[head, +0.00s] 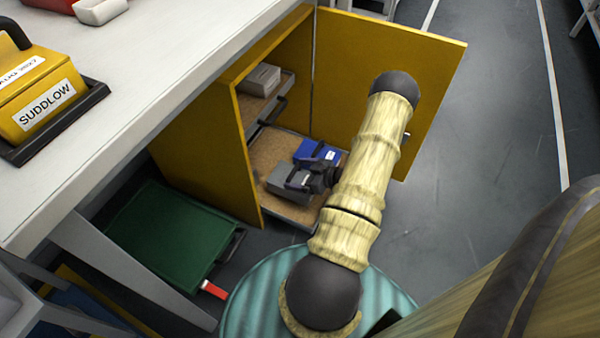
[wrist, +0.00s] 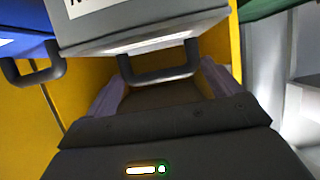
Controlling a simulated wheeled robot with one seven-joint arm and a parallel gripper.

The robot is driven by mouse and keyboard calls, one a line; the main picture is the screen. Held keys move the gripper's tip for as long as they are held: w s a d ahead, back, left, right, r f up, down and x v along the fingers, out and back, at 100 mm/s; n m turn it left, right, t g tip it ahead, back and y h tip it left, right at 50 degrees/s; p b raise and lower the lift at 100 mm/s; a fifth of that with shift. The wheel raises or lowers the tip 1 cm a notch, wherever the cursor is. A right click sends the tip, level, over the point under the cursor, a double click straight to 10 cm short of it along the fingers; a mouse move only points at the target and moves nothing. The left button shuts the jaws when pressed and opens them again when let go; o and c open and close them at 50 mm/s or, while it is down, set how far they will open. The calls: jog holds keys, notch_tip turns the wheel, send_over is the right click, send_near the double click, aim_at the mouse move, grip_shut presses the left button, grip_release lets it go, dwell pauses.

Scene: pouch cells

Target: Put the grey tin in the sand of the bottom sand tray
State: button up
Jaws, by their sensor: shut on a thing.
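The grey tin (head: 285,181) is at the front of the bottom sand tray (head: 262,161), inside the open yellow cabinet. My gripper (head: 301,181) is shut on the grey tin's handle. In the wrist view the grey tin (wrist: 145,28) fills the top, and its dark handle (wrist: 160,75) lies between my fingers. I cannot tell whether its underside touches the sand. A blue tin (head: 318,152) stands close beside it, farther back in the same tray; it also shows at the left in the wrist view (wrist: 25,42).
An upper tray (head: 284,88) in the cabinet holds a pale grey box (head: 260,79). A white bench (head: 150,75) with a yellow case labelled SUDDLOW (head: 40,92) is at left. A green lidded container (head: 170,235) sits below it.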

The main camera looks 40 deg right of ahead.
aim_at(299, 180)
jog(key=shift+w+f+b, duration=0.1)
jog(key=shift+f+b, duration=0.7)
jog(key=shift+f, duration=0.7)
jog(key=shift+f, duration=0.1)
jog(key=o, duration=1.8)
jog(key=shift+f, duration=0.1)
jog(key=shift+s+d+r+p, duration=0.15)
jog(key=shift+s+r+p, duration=0.2)
jog(key=shift+s+r, duration=0.1)
jog(key=p+v, duration=0.5)
jog(key=v, duration=0.6)
jog(key=shift+f, duration=0.1)
